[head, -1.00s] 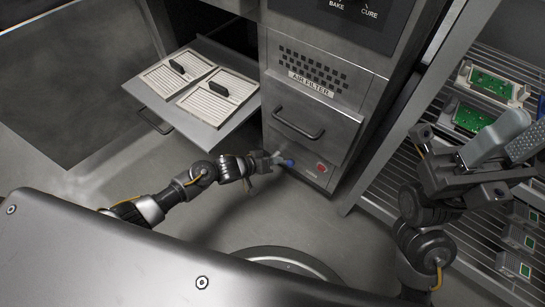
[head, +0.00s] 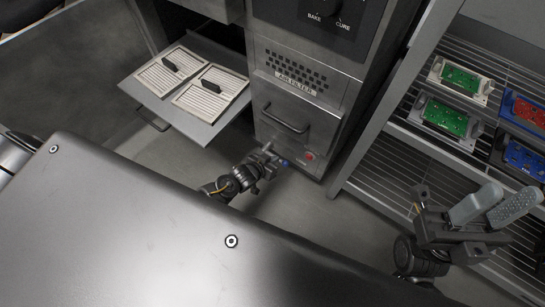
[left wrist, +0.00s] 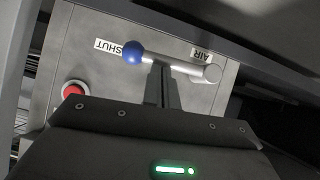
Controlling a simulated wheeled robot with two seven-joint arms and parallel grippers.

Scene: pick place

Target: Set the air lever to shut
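The air lever is a pale rod with a blue ball end (left wrist: 134,52) on a grey panel. In the left wrist view the ball lies at the SHUT label (left wrist: 110,46), and the pivot (left wrist: 211,73) is near the AIR label. My left gripper (left wrist: 160,70) has its dark fingers close together with their tips at the rod, between ball and pivot; they look shut and against it, not clearly around it. In the head view the left gripper (head: 268,155) is beside the blue ball (head: 284,162). My right gripper (head: 510,205) is open and empty at the right.
A red button (head: 309,156) sits on the panel near the lever. Above it is a drawer front with a handle (head: 287,118). A pulled-out tray (head: 205,133) holds two filters at the left. A rack (head: 395,130) with circuit boards stands at the right.

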